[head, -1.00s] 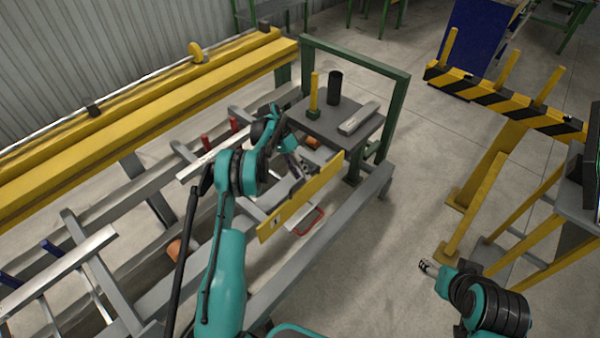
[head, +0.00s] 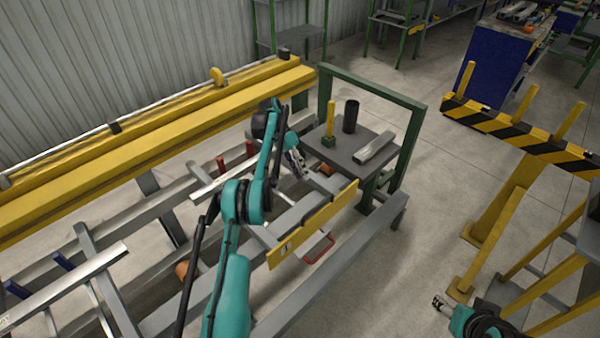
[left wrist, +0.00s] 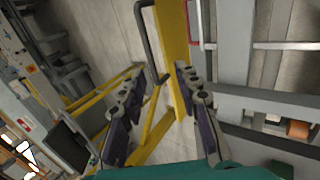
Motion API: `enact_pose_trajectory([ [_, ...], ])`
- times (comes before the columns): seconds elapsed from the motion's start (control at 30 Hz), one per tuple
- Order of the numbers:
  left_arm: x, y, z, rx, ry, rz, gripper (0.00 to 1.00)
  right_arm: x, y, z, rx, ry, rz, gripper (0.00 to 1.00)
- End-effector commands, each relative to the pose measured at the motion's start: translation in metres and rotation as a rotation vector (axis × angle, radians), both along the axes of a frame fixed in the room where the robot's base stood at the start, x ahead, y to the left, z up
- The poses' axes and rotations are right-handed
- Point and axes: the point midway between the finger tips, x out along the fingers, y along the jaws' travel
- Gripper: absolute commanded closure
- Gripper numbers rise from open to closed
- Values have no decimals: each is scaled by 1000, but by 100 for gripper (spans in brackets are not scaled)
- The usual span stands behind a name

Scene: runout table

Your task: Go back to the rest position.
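My left gripper (head: 296,160) is above the runout table's rails, behind the yellow plate (head: 318,222) as the head view shows it. In the left wrist view its two dark fingers (left wrist: 158,80) stand well apart with nothing held between them. A yellow bar (left wrist: 174,50) and a dark bent handle (left wrist: 147,40) show beyond the fingers, and I cannot tell how far off they are. My right gripper (head: 440,303) is low at the right over the floor, too small to tell whether it is open.
A grey platform (head: 340,152) carries a black cylinder (head: 351,116), a yellow post (head: 331,120) and a metal block (head: 374,147). A green frame (head: 415,150) stands around it. A red handle (head: 319,250) hangs below the yellow plate. A striped barrier (head: 520,135) stands right; floor between is clear.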

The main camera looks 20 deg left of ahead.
Motion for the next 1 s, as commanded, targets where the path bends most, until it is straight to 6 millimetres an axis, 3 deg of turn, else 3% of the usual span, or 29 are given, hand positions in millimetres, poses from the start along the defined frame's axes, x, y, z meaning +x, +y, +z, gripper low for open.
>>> enact_pose_trajectory([
  [0.6,1,-1,7,6,-2,4,68,0,0,0,0,0,0,41],
  [0.77,3,-13,35,49,-19,31,68,0,0,0,0,0,0,41],
  [1.0,-5,-41,95,156,-70,106,68,0,0,0,0,0,0,41],
])
